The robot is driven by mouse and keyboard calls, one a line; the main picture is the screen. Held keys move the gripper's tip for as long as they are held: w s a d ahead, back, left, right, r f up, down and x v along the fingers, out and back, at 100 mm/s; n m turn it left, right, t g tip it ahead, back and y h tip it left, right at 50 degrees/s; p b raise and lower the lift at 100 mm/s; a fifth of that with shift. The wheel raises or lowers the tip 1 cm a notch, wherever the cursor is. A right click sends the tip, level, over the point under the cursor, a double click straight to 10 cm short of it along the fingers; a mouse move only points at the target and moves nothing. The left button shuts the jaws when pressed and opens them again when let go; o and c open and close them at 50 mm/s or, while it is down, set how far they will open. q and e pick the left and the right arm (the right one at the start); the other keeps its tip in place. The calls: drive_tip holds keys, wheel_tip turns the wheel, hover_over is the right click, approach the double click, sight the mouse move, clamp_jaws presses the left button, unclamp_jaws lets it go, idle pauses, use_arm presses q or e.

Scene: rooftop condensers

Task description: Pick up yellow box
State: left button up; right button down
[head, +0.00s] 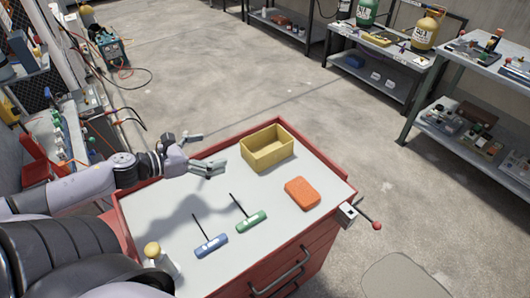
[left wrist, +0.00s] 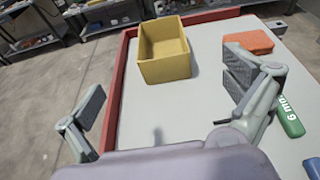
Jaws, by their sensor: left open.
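The yellow box (head: 267,150) is an open-topped bin standing upright near the far corner of the red cabinet's grey top. My left gripper (head: 201,153) is to its left in the head view, apart from it and above the top. In the left wrist view the yellow box (left wrist: 164,52) lies ahead, between and beyond the two spread fingers of the left gripper (left wrist: 165,105). The left gripper is open and empty. My right gripper does not show in either view.
On the red cabinet's top (head: 165,212) lie an orange block (head: 302,193), a green-handled tool (head: 251,222) and a blue-handled tool (head: 211,246). A small vise (head: 348,213) is on the right edge. Shelves with gas cylinders stand at the back right.

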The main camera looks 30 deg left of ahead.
sight(261, 143)
use_arm(q)
drive_tip(key=x, duration=0.2)
drive_tip(key=f+b+x, duration=0.1)
drive_tip(key=x, duration=0.2)
drive_tip(key=b+x, duration=0.1)
drive_tip(key=x, duration=0.2)
drive_tip(key=shift+s+a+f, duration=0.15)
drive_tip(key=shift+a+f, duration=0.1)
drive_tip(key=shift+x, duration=2.4)
drive_tip(key=shift+w+d+p, duration=0.25)
drive_tip(key=shift+w+p, duration=0.05)
drive_tip(key=shift+w, duration=0.15)
drive_tip(key=p+x, duration=0.1)
drive_tip(key=x, duration=0.2)
drive_tip(key=shift+s, duration=0.1)
drive_tip(key=shift+p+x, duration=0.3)
drive_tip(key=shift+x, duration=0.45)
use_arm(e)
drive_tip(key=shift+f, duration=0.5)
use_arm(q)
drive_tip(key=shift+s+f, duration=0.1)
drive_tip(key=shift+f, duration=0.05)
drive_tip(key=shift+c, duration=0.2)
